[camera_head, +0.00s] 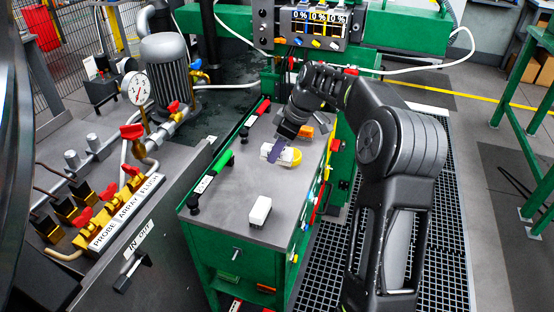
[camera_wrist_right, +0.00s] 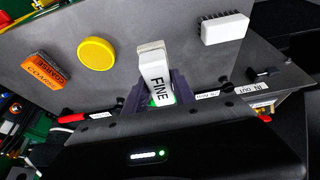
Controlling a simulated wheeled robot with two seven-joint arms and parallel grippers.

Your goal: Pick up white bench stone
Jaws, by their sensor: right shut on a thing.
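The white bench stone (camera_wrist_right: 155,72), marked FINE, stands out from between the fingers of my right gripper (camera_wrist_right: 158,98) in the right wrist view. The fingers are shut on its lower part, one on each side. In the head view my right gripper (camera_head: 279,149) points down over the green cabinet's grey top, and a white end of the stone (camera_head: 266,151) shows beside the fingers. I cannot tell whether the stone touches the top. My left gripper is not in view.
A yellow round disc (camera_wrist_right: 97,54) and an orange block marked COARSE (camera_wrist_right: 46,70) lie near the stone. A white block (camera_head: 260,211) lies nearer the front of the grey top (camera_head: 225,217). A valve panel with a gauge (camera_head: 136,88) stands left.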

